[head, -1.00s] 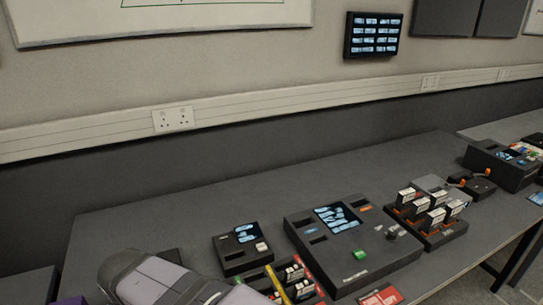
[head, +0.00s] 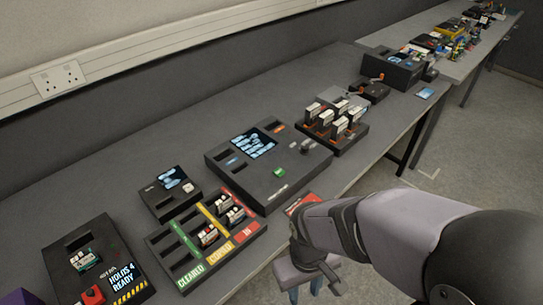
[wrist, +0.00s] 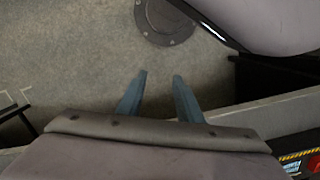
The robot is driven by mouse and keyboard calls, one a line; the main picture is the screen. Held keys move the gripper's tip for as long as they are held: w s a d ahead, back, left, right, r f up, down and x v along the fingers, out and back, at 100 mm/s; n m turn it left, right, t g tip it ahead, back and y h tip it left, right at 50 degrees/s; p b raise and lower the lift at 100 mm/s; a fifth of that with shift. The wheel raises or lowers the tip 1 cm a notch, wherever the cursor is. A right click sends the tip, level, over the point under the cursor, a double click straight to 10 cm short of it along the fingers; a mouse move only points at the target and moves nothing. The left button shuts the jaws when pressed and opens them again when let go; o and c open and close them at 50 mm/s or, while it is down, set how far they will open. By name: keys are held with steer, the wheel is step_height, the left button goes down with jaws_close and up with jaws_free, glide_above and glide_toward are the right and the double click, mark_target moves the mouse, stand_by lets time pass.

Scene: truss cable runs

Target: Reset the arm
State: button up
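My gripper (head: 306,292) hangs pointing down at the bottom of the head view, just off the front edge of the long grey table (head: 110,180). My arm reaches in from the right at table height. In the wrist view, the two blue-grey fingers of my gripper (wrist: 159,76) stand apart with bare floor between them. It is open and holds nothing. In the head view the fingertips are partly cut off by the lower border.
A sorting tray (head: 165,250) with coloured strips, a large dark console (head: 222,166), and a rack of upright cartridges (head: 345,145) stand on the table. A box with a lit "HOLDS 4 READY" display (head: 123,281) sits at lower left. The table's back strip is clear.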

steer(key=w+d+r+m, duration=0.1)
steer(key=d+r+m, duration=0.1)
steer(key=d, duration=0.2)
steer(key=w+d+r+m+t+p, duration=0.1)
steer(key=w+d+r+m, duration=0.1)
steer(key=d, duration=0.2)
steer(key=shift+m, duration=0.3)
